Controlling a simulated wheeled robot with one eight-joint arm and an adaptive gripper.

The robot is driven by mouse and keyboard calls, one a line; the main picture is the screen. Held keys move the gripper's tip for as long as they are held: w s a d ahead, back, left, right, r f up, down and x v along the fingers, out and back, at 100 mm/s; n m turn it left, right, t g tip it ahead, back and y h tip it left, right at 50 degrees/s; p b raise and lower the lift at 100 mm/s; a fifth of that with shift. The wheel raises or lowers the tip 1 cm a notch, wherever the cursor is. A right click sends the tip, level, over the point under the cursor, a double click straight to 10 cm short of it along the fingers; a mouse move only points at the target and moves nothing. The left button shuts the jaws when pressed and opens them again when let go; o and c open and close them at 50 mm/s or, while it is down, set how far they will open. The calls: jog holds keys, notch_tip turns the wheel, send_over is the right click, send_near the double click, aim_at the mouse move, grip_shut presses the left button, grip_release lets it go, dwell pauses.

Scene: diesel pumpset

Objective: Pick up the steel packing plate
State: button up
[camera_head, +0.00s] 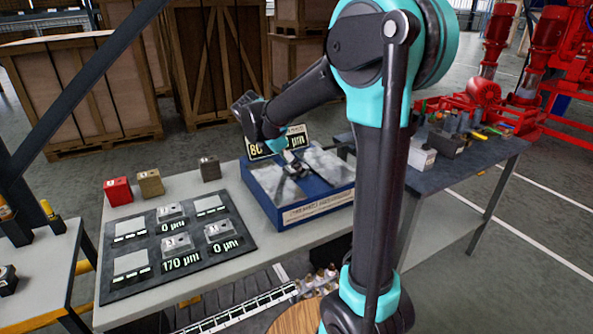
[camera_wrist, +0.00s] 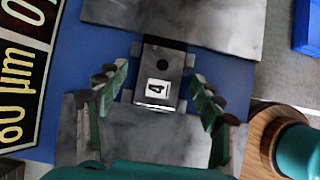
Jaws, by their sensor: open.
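A dark grey steel plate (camera_wrist: 158,62) with a white label "4" and a round hole lies on the blue tray (camera_wrist: 205,72) in the wrist view. It looks like the steel packing plate. My gripper (camera_wrist: 158,92) is open, with one finger on each side of the plate and a gap on both sides. I cannot tell the fingers' height over it. In the head view my gripper (camera_head: 290,168) is over the blue tray (camera_head: 308,213), and it and my arm hide much of the plate.
Pale grey slabs (camera_wrist: 180,20) flank the plate on the tray. A display sign (camera_head: 262,148) stands behind the tray. Left of it, a dark mat (camera_head: 190,270) holds several numbered blocks. Red (camera_head: 118,191), tan (camera_head: 150,183) and dark (camera_head: 210,168) blocks stand behind the mat.

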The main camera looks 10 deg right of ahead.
grip_shut()
dwell(0.4)
jog(key=shift+r, duration=0.15)
notch_tip(320, 180, up, 20)
dwell(0.6)
jog(key=shift+f, duration=0.2)
